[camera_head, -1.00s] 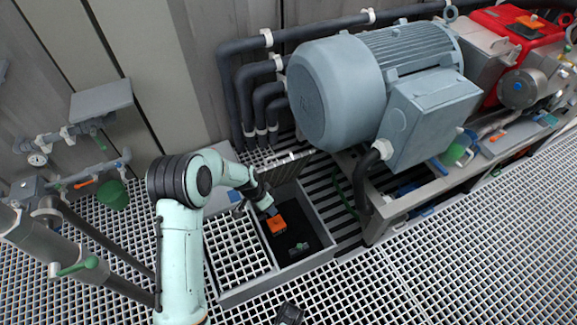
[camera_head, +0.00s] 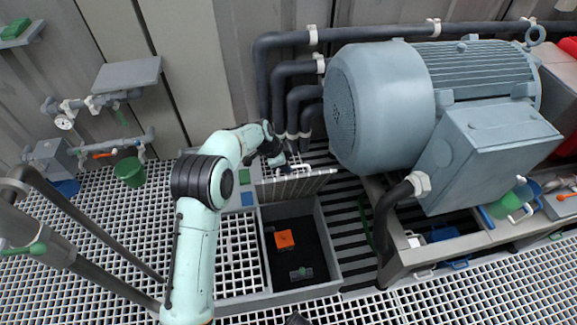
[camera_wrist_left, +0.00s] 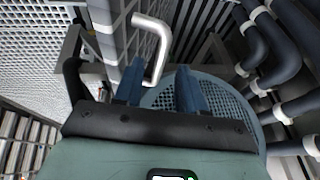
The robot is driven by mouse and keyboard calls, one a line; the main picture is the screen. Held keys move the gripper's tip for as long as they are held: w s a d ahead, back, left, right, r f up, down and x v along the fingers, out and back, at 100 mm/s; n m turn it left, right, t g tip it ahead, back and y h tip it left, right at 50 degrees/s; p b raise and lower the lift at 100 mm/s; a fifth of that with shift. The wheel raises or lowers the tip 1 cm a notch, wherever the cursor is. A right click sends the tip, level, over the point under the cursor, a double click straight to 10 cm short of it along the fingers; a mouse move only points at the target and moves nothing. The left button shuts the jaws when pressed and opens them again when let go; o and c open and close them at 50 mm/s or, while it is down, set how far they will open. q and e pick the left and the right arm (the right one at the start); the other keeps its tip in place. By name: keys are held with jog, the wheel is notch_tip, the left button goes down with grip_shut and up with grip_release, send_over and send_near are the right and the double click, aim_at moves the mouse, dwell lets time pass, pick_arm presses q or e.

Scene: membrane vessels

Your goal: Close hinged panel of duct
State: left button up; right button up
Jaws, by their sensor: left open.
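The duct (camera_head: 331,262) is a grey rectangular box sunk in the floor grating, with a dark inside. Its hinged panel (camera_head: 300,187), a grid with a pale frame, stands open and tilted up at the far side of the opening. A white bent handle (camera_head: 296,168) is on the panel; it also shows in the left wrist view (camera_wrist_left: 160,45). My left gripper (camera_head: 283,162) is behind the panel by the handle. In the left wrist view its two blue fingers (camera_wrist_left: 160,82) are apart, with the handle's near end between or just beyond them; contact is unclear.
An orange block (camera_head: 285,239) and a small dark piece with a green spot (camera_head: 301,273) lie inside the duct. A big grey motor (camera_head: 385,105) stands close on the right. Dark pipes (camera_head: 283,95) rise behind the panel. Open floor grating lies at the front left.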

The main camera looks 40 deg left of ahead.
pick_arm(q)
jog(key=shift+x, duration=1.15)
pick_arm(e)
jog(key=shift+s+d+f+g, duration=0.1)
jog(key=shift+s+f+g, duration=0.2)
jog(key=shift+s+f, duration=0.2)
pick_arm(q)
jog(key=shift+r, duration=0.1)
grip_shut()
jog(key=shift+d, duration=0.15)
